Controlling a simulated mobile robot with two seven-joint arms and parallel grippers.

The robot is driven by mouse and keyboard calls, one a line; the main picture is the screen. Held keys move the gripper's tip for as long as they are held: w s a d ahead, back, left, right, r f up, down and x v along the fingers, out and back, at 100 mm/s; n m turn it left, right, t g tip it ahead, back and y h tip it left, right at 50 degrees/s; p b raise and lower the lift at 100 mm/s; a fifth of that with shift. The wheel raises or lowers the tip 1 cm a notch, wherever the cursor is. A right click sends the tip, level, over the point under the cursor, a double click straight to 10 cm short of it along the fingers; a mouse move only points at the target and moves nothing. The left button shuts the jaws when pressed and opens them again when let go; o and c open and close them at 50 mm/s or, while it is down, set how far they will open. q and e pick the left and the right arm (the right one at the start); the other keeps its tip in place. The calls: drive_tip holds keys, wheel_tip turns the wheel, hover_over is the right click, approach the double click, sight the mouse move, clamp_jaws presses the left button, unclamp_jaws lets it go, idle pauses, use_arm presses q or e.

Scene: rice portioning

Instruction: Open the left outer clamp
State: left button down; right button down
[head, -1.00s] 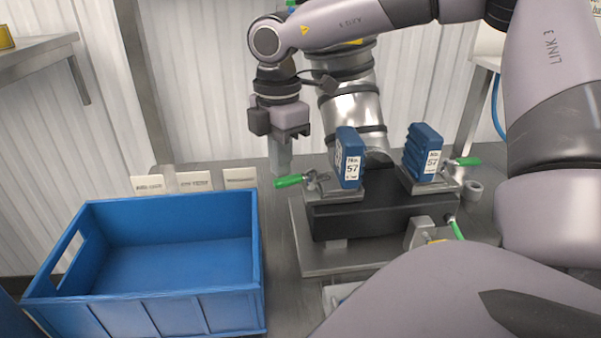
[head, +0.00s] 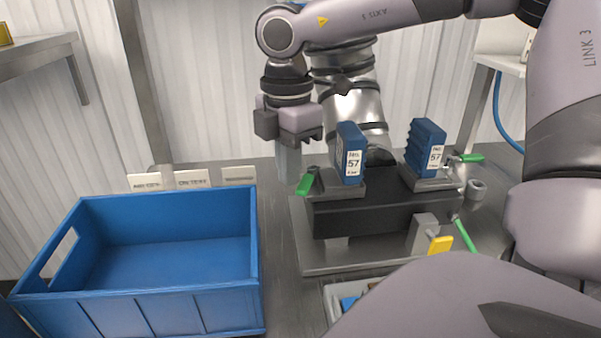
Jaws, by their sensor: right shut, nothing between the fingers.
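The left outer clamp has a green handle (head: 305,185) and sits at the left end of the black fixture (head: 375,217), beside a blue block labelled 57 (head: 351,152). The handle stands at a steep slant. My right gripper (head: 288,168) points down with its fingers shut and empty, just behind and left of that handle. I cannot tell whether the fingers touch it. The right outer clamp's green handle (head: 470,158) lies flat, pointing right, beside another blue block (head: 425,147). My left gripper is not in view.
A large empty blue crate (head: 255,240) stands at the left, with several small white label cards (head: 192,178) behind it. A yellow handle (head: 440,245) and a green lever (head: 465,236) are at the fixture's front right. My own arm covers the right.

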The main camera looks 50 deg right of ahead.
drive_tip(key=shift+s+d+b, duration=0.15)
drive_tip(key=shift+s+b, duration=0.25)
drive_tip(key=shift+s, duration=0.55)
wheel_tip(320, 180, up, 7)
drive_tip(key=w+p, duration=0.1)
drive_tip(key=p, duration=0.3)
drive_tip(key=shift+a, duration=0.45)
